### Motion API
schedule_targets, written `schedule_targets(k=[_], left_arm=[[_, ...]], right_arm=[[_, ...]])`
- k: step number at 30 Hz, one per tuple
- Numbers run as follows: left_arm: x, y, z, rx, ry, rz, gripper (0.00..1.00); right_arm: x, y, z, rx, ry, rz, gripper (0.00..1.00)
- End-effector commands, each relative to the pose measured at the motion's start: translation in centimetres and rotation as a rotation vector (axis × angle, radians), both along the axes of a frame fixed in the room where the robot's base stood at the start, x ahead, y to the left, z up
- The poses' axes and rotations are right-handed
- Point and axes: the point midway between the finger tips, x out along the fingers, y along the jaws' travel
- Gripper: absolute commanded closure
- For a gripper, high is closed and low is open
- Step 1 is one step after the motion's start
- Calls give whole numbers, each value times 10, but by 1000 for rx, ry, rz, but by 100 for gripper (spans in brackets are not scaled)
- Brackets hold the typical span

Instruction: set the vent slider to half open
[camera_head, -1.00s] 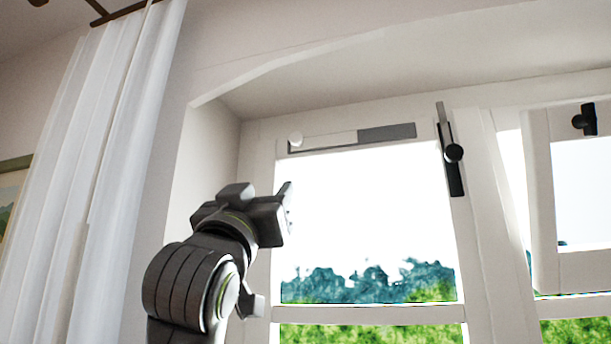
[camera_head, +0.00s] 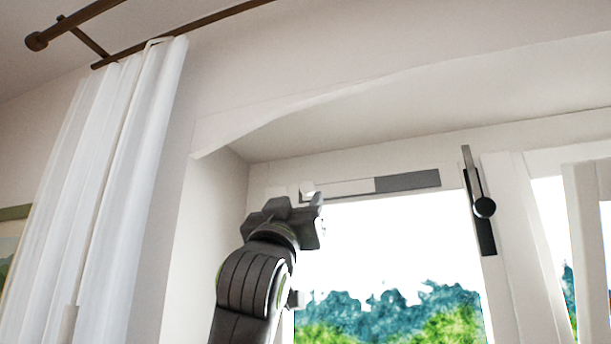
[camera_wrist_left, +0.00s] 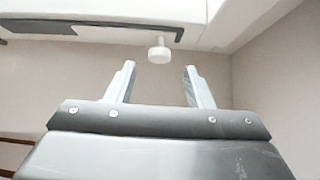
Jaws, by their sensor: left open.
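The vent slider is a pale bar in a dark grey slot (camera_head: 408,181) along the top of the window frame. Its white knob (camera_head: 308,188) is at the left end; the slot's right part shows dark. In the left wrist view the round knob (camera_wrist_left: 159,52) hangs just beyond and between the fingertips, apart from them. My left gripper (camera_head: 316,204) is open and empty, close to the knob; it also shows in the left wrist view (camera_wrist_left: 158,72). My right gripper is not in view.
A black window handle (camera_head: 483,208) stands right of the slot. An open window sash (camera_head: 590,225) is at the far right. A white curtain (camera_head: 105,190) hangs at left from a brown rod (camera_head: 185,32). The window recess wall is close left of my arm.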

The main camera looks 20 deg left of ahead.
Motion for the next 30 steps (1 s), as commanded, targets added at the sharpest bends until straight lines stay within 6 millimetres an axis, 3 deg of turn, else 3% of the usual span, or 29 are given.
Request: schedule_targets(k=[1, 9, 24, 30], left_arm=[[7, 0, 11, 0, 3, 0, 52], [30, -1, 33, 0, 2, 1, 52], [38, -1, 37, 0, 0, 0, 52], [38, -1, 37, 0, 0, 0, 78]], right_arm=[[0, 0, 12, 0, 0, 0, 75], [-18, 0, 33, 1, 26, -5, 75], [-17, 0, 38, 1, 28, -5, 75], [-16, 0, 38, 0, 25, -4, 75]])
